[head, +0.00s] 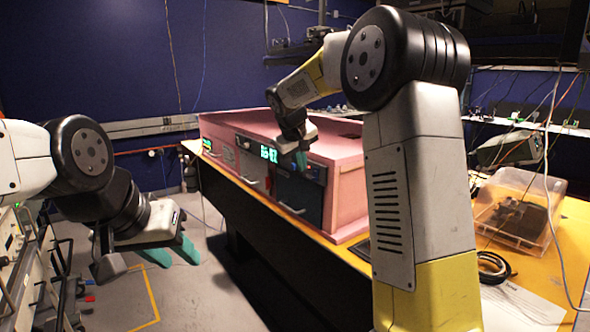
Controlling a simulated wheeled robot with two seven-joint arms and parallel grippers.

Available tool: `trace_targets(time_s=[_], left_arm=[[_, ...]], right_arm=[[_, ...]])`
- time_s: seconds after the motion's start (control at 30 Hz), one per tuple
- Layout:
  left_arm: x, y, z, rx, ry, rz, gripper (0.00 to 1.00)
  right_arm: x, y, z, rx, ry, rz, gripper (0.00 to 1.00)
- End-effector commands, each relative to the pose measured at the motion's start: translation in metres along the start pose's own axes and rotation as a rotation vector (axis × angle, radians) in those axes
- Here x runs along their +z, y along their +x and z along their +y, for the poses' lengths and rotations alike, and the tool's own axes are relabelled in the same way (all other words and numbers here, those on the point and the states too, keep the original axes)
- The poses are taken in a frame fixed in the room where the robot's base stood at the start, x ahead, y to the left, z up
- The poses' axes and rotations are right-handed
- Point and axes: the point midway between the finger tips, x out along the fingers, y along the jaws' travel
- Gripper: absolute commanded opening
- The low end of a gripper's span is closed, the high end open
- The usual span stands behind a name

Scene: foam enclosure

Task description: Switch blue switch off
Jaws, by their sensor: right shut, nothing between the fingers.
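A pink foam enclosure (345,190) stands on the yellow-topped table, with control panels and dark drawer-like fronts along its facing side. My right gripper (301,160) is shut and empty, its teal fingertips at the upper part of the rightmost panel. A small control panel (316,172) shows just beside the fingertips. I cannot make out the blue switch or its position; the fingers may cover it. I cannot tell whether the fingertips touch the panel. My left gripper (172,252) hangs over the floor at the left, away from the enclosure, with its teal fingers apart and nothing between them.
Green-lit displays (269,154) and handles (292,209) line the enclosure's front. A clear plastic bin (520,208) and a black cable coil (494,267) lie on the table (555,270) at the right. A rack of equipment is at the far left. Floor between is open.

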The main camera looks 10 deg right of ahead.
Motion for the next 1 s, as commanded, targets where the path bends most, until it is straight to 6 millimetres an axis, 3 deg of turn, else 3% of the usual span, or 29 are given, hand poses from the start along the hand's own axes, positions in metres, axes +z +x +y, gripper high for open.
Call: trace_targets(time_s=[0.4,0.6,1.0], left_arm=[[0.0,0.0,0.0,0.0,-0.001,0.001,0.36],[0.0,0.0,0.0,0.0,-0.001,0.001,0.36],[0.0,0.0,0.0,0.0,-0.001,0.001,0.36]], right_arm=[[-0.001,-0.064,-0.002,-0.003,-0.003,0.004,0.0],[-0.001,-0.072,-0.002,-0.002,-0.002,0.002,0.0],[0.0,-0.07,-0.006,-0.004,-0.006,0.002,0.0]])
